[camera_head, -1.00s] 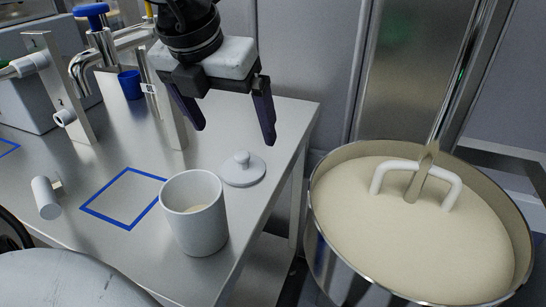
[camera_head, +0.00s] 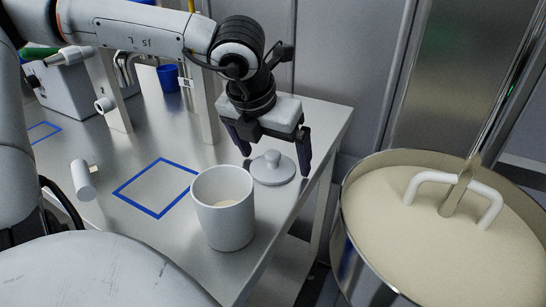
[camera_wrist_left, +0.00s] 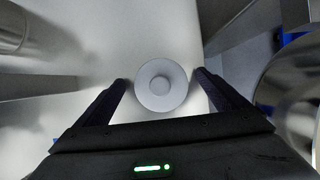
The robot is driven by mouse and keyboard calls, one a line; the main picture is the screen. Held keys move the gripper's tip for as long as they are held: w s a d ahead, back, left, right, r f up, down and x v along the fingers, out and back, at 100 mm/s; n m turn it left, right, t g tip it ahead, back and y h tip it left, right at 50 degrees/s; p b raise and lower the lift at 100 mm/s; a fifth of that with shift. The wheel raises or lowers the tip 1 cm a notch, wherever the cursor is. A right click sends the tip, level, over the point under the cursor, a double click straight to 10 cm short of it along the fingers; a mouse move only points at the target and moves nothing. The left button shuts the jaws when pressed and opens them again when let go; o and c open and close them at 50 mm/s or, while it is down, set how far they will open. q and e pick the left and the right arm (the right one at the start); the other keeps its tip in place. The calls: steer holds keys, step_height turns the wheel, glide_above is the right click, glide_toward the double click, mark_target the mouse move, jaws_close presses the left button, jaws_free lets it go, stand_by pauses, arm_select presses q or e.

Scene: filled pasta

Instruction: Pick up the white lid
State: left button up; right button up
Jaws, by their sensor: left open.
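The white lid (camera_head: 273,170) is a round disc with a knob on top and lies flat on the steel table, behind and to the right of the white cup. My left gripper (camera_head: 275,164) is open above the lid, its fingers pointing down on either side of it. In the left wrist view the lid (camera_wrist_left: 161,85) sits between the two open fingers, with no clear contact on either. The right gripper is not in view.
A white cup (camera_head: 225,222) with pale content stands in front of the lid. A large pot (camera_head: 350,245) of pale filling stands at the right, off the table. A blue square outline (camera_head: 160,214) marks the table. The table edge (camera_head: 325,185) is close to the lid.

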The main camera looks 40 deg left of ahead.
arm_select(q)
steer(key=c, duration=1.1)
